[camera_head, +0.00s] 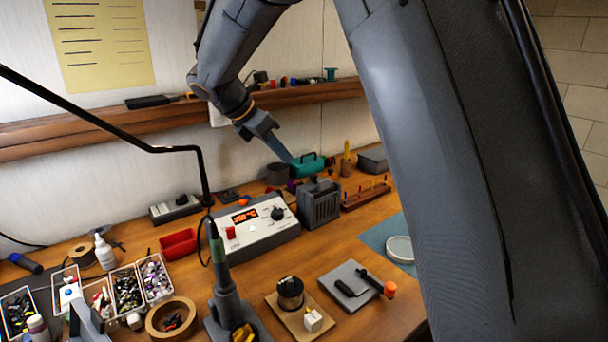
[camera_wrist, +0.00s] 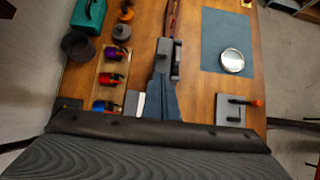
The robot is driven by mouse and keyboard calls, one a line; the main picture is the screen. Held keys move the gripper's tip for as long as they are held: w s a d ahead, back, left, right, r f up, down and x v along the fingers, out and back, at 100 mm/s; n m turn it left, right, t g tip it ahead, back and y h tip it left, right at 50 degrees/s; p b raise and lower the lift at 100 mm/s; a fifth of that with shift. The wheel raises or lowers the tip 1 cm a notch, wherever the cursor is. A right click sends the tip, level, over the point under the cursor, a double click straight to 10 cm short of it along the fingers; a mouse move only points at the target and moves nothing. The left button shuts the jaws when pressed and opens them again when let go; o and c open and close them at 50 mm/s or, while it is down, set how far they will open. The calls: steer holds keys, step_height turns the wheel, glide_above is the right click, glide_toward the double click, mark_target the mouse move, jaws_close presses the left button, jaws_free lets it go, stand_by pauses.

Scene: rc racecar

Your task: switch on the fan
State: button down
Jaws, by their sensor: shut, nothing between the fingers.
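The fan looks to be the dark grey box with a slatted front (camera_head: 319,206) on the workbench, right of the white control unit. A small dark raised part shows on its top; I cannot tell its switch position. In the wrist view the fan is the dark grey block (camera_wrist: 176,66) just beyond my fingertips. My gripper (camera_head: 288,158) is shut and empty, pointing down above and behind the fan in the head view. In the wrist view my gripper (camera_wrist: 163,76) overlaps the near edge of the fan; whether it touches cannot be told.
The white control unit (camera_head: 255,229) with a red display stands left of the fan. Coloured parts (camera_wrist: 112,79) lie left in the wrist view. A blue mat (camera_wrist: 211,37) bears a round lid (camera_wrist: 232,61).

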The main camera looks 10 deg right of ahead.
mark_target(313, 179)
steer(key=p+x, duration=0.2)
steer(key=x, duration=0.8)
steer(key=shift+a, duration=0.15)
